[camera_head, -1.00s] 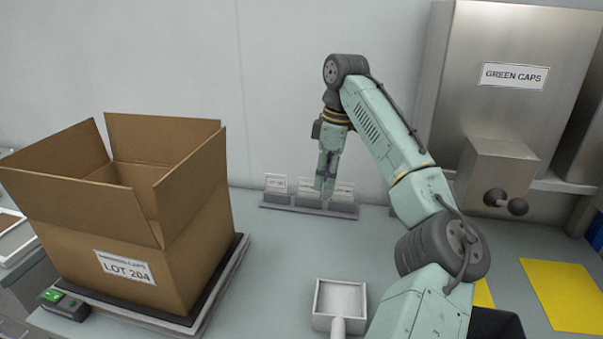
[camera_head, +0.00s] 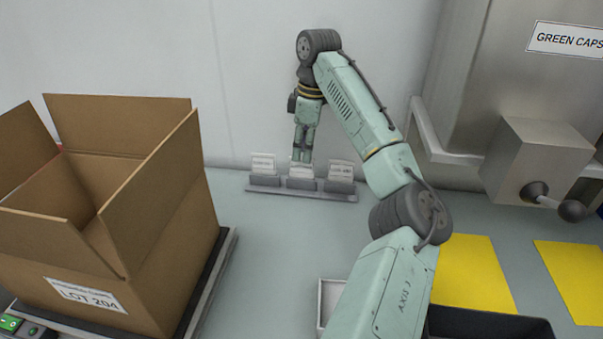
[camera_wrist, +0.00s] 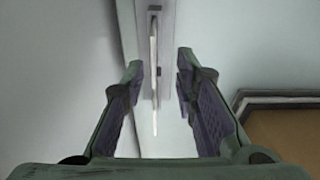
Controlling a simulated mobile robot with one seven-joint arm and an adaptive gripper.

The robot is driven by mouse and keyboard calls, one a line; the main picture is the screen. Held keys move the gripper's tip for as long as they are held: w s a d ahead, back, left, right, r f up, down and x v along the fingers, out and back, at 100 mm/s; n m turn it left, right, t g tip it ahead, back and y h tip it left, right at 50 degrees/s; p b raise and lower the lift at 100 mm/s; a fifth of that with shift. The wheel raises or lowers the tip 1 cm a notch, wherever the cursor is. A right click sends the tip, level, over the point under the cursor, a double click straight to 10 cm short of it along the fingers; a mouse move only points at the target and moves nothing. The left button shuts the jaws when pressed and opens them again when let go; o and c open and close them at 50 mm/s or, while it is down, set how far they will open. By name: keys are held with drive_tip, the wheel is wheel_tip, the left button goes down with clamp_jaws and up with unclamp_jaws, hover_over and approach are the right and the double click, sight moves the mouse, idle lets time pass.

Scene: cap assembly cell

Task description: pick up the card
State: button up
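Three small white cards stand upright in a low grey holder (camera_head: 300,192) against the back wall: a left card (camera_head: 263,165), a middle card (camera_head: 301,170) and a right card (camera_head: 341,170). Their print is too small to read. My gripper (camera_head: 302,158) points down at the middle card and covers part of it. In the wrist view my gripper (camera_wrist: 159,65) is open, with one finger on each side of a thin white card edge (camera_wrist: 154,90). A gap shows on both sides of the card. The holder (camera_wrist: 168,25) shows beyond the fingertips.
An open cardboard box (camera_head: 150,230) labelled LOT 204 stands on a scale at the left. A metal GREEN CAPS dispenser (camera_head: 480,90) stands at the right. Yellow mats (camera_head: 470,275) and a dark bin (camera_head: 480,325) lie front right. The bench before the holder is clear.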

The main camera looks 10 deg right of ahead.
sight(302, 173)
drive_tip(key=f, duration=0.3)
drive_tip(key=shift+w+f+p, duration=0.35)
drive_tip(key=shift+w, duration=0.05)
drive_tip(key=shift+a+f, duration=0.15)
drive_tip(key=shift+f, duration=0.4)
drive_tip(key=shift+c, duration=0.4)
clamp_jaws()
